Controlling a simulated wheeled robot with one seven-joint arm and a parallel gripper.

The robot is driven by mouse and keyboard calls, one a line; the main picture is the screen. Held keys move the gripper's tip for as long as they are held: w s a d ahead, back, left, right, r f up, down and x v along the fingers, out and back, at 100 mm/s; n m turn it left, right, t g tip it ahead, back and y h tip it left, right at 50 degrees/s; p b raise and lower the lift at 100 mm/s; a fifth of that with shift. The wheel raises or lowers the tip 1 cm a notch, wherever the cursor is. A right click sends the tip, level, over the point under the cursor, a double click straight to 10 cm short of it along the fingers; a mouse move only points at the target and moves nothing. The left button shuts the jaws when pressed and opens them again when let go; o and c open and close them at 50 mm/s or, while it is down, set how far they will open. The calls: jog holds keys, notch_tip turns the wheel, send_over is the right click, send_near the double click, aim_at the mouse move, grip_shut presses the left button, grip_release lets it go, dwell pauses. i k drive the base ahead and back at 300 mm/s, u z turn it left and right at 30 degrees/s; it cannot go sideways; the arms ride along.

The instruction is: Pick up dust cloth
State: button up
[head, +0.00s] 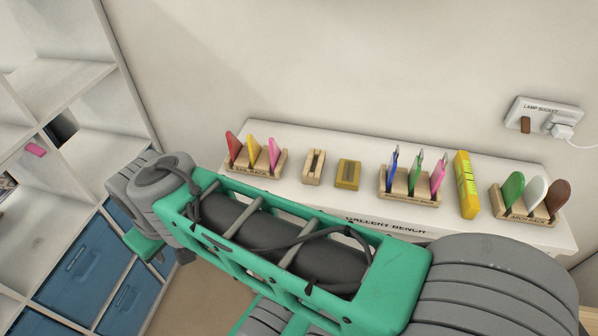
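I see nothing that is clearly a dust cloth. A small pink item (35,150) lies on the left shelf unit, too small to identify. A flat yellow strip with green marks (466,185) and a small yellow-brown block (347,174) lie on the white bench (320,201); I cannot tell if any of these is cloth. My green and grey arm crosses the lower middle of the head view and hides the bench's front left part and the floor behind it. My gripper is not in view.
On the bench stand a wooden rack with red, yellow and pink pieces (254,157), a slotted wooden block (314,167), a rack of pens or tools (411,187) and a rack with green, white and brown paddles (527,203). White shelves with blue bins (82,271) stand left. A socket (543,117) is on the wall.

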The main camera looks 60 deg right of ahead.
aim_at(348, 176)
jog(key=u, duration=0.3)
jog(key=k, duration=0.85)
jog(key=u, duration=0.15)
jog(key=i, duration=0.3)
jog(key=z, duration=0.1)
